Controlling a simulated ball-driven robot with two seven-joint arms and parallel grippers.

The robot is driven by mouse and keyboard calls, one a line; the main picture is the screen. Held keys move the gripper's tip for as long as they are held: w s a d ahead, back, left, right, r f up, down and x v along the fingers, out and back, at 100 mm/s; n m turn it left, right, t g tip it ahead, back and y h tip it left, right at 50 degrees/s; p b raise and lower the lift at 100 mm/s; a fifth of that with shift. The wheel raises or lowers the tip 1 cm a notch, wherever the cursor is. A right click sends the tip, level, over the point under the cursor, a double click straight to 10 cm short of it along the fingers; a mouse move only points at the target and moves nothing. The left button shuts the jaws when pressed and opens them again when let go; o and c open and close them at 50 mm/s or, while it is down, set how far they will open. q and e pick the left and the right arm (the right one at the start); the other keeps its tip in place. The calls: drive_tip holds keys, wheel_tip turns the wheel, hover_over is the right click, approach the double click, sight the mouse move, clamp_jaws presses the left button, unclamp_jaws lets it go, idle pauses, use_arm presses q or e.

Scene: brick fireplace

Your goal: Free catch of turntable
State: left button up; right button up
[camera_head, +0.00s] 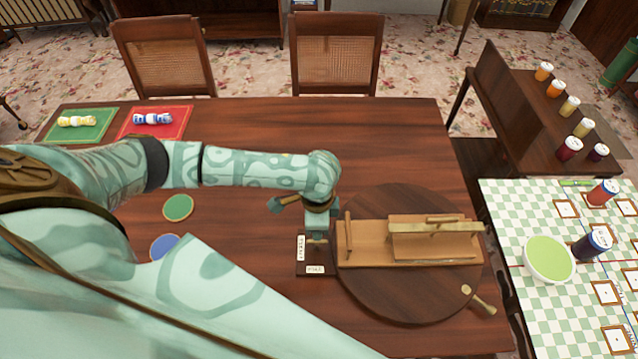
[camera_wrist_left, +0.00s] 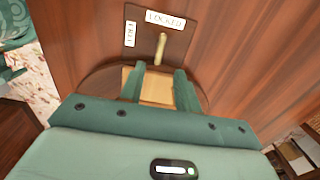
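The round dark wood turntable (camera_head: 385,300) lies on the table and carries a light wooden structure with a raised box and rails. At its left edge is a dark catch plate (camera_head: 316,270) with white labels. In the left wrist view the labels read LOCKED (camera_wrist_left: 164,19) and FREE (camera_wrist_left: 130,34). A brass catch lever (camera_wrist_left: 160,48) there points toward the LOCKED label. My left gripper (camera_head: 317,236) hangs over the catch plate; in the wrist view its two fingers (camera_wrist_left: 160,88) are apart, with the lever beyond them in the gap. Contact cannot be told. My right gripper is not in view.
A knob handle (camera_head: 478,298) sticks out at the turntable's lower right. Green and blue discs (camera_head: 178,207) lie left of it. Green (camera_head: 92,130) and red (camera_head: 171,128) mats hold small bundles. A checked table (camera_head: 510,215) stands right, with jars and a bowl (camera_head: 549,259).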

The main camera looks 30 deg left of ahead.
sight(317, 244)
use_arm(q)
wheel_tip(317, 244, down, 8)
drive_tip(key=shift+r+b, duration=0.2)
drive_tip(key=shift+b, duration=1.05)
drive_tip(key=shift+c, duration=0.3)
clamp_jaws()
